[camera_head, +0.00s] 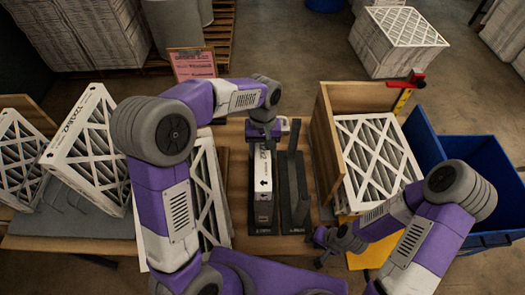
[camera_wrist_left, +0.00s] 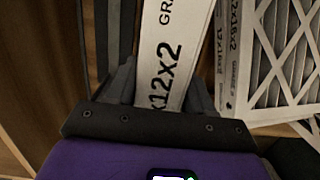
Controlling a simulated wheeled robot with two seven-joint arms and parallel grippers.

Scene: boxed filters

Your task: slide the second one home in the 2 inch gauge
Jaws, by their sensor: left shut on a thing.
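A white-edged filter (camera_head: 263,170) stands upright in the left channel of the dark gauge (camera_head: 264,231), with a black arrow on its narrow edge. A narrower dark channel (camera_head: 298,228) to its right looks empty. My left gripper (camera_head: 264,132) is shut on the far upper end of the filter. In the left wrist view the filter's edge (camera_wrist_left: 172,60), printed "x12x2", lies between its fingers (camera_wrist_left: 160,92). How deep the filter sits is hard to tell. My right gripper (camera_head: 322,246) is low, right of the gauge, holding nothing visible; its finger gap is unclear.
More filters (camera_head: 90,150) lean at the left, one (camera_head: 210,190) close beside the gauge. A wooden box (camera_head: 323,135) with filters stands right, beside a red-topped post (camera_head: 412,79). A blue bin (camera_head: 465,150) is far right. A sign (camera_head: 192,65) stands behind.

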